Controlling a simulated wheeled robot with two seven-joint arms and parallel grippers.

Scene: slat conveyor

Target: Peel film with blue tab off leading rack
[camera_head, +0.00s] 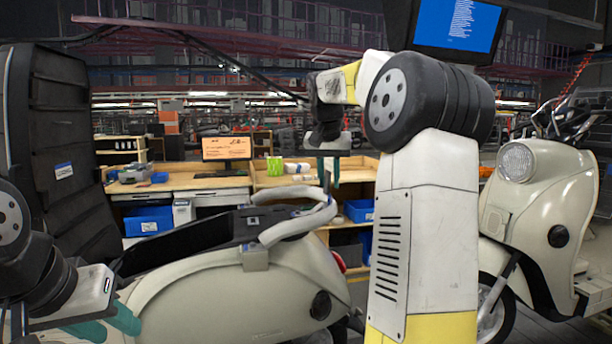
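The cream scooter (230,285) in front of me carries a pale grey tubular rack (300,222) at its rear, above a red tail light.
My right arm hides the middle right. A second cream scooter (545,200) stands at the right. A tall black panel (60,120) with a small blue-and-white label rises at the left. Behind are workbenches (185,183) with blue bins (148,221), and a screen (457,28) hangs above.

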